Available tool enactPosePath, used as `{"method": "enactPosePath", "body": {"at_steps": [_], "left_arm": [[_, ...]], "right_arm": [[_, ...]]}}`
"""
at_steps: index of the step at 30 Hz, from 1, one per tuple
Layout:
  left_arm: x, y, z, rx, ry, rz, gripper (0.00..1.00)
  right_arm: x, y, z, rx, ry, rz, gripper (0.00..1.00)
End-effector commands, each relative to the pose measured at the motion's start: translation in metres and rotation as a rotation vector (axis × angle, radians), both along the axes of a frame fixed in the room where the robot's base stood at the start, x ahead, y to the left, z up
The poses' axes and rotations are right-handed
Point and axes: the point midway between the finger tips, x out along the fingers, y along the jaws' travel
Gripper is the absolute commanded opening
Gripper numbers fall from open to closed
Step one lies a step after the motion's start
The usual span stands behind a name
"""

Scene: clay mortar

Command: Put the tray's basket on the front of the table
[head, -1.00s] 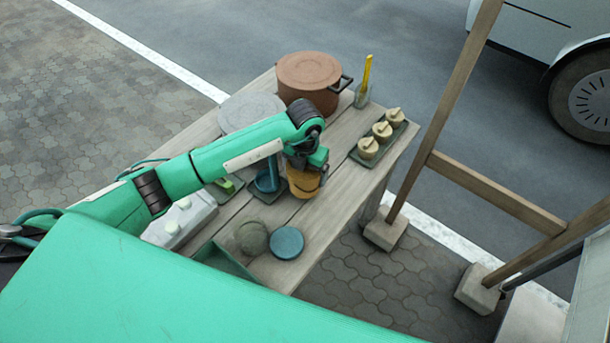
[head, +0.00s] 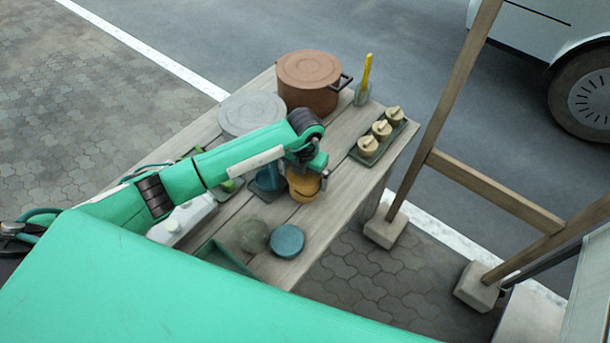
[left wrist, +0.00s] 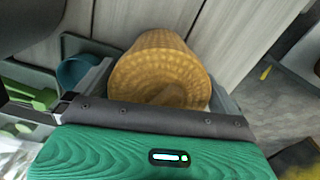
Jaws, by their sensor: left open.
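The basket (head: 303,189) is round, woven and yellow-brown. In the head view it is on the planks near the table's right-hand edge, directly below my left gripper (head: 309,171), which partly hides its top. In the left wrist view the basket (left wrist: 160,72) is close in front of the gripper, its rounded woven side facing the camera. My left gripper is open; I cannot tell whether its fingers touch the basket. A small dark tray (head: 254,190) with a blue vessel (head: 269,179) is just left of the basket. My right gripper does not show.
On the wooden table (head: 345,190), a brown lidded pot (head: 308,80) and a grey round lid (head: 251,112) are at the back. A tray (head: 386,150) of three small jars is at the right. A blue round box (head: 287,241) and a grey-green ball (head: 251,235) are near the front.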

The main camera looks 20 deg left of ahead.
Motion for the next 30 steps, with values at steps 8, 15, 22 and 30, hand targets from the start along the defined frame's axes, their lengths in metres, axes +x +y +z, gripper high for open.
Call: {"method": "enactPosePath", "body": {"at_steps": [8,15,22,30], "left_arm": [[0.002,0.0,0.056,0.0,-0.009,-0.001,1.0],[0.001,0.0,0.099,0.0,-0.005,-0.001,1.0],[0.001,0.0,0.115,0.0,-0.002,0.0,1.0],[0.001,0.0,0.116,0.0,-0.001,0.0,1.0]], "right_arm": [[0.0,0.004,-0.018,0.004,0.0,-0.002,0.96],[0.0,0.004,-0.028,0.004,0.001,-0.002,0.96],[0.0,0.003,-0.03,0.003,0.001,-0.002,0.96],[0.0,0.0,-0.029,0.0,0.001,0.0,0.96]]}}
